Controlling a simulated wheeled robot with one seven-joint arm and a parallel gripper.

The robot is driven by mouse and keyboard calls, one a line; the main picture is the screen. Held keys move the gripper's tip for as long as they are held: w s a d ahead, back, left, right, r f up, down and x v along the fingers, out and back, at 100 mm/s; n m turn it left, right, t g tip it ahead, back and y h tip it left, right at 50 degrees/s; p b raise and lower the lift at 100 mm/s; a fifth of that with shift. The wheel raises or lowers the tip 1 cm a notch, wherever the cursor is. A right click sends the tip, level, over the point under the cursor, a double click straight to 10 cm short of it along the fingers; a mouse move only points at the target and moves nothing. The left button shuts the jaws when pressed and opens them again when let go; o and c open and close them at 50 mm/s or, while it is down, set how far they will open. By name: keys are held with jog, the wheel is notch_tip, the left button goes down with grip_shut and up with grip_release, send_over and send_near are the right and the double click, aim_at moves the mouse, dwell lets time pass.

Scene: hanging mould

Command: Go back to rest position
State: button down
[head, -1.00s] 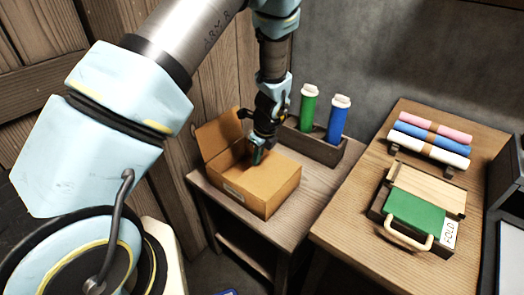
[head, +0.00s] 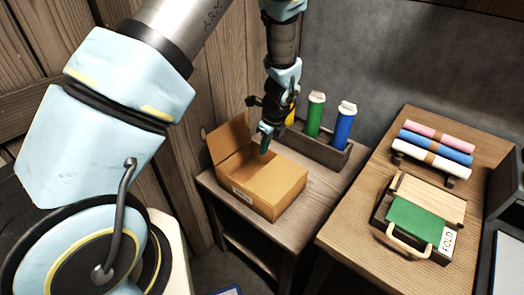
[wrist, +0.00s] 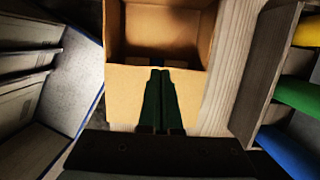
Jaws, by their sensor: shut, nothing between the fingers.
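My gripper (head: 265,142) is above the open cardboard box (head: 272,194) in the head view, fingers pointing down. The fingers are together with nothing between them. In the wrist view my gripper (wrist: 160,75) shows as two dark green fingers side by side, in front of the box (wrist: 165,30). The inside of the box looks empty in the wrist view; in the head view much of it is hidden by its walls.
Behind the box, a wooden rack (head: 322,150) holds a green tube (head: 315,115) and a blue tube (head: 342,125). The right table bears rolled cloths (head: 436,146) and a green folding board (head: 412,219) marked "FOLD". Wooden wall panels stand at the left.

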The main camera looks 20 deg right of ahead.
jog(key=w+a+r+b+v, duration=0.1)
jog(key=w+b+v, duration=0.1)
jog(key=v, duration=0.6)
jog(key=a+r+n+g, duration=0.1)
jog(key=a+r+n, duration=0.2)
jog(key=a+n, duration=0.45)
jog(key=a+r+n, duration=0.3)
jog(key=a+n, duration=0.3)
jog(key=a, duration=0.3)
jog(key=s+a+r+n, duration=0.1)
jog(key=s+a+n, duration=0.2)
jog(key=a+n, duration=0.4)
jog(key=s+a+r+n+h, duration=0.1)
jog(key=s+a+r+n, duration=0.1)
jog(key=a+n, duration=0.5)
jog(key=shift+s+n+h, duration=0.3)
jog(key=shift+s+n, duration=0.45)
jog(key=shift+n, duration=0.1)
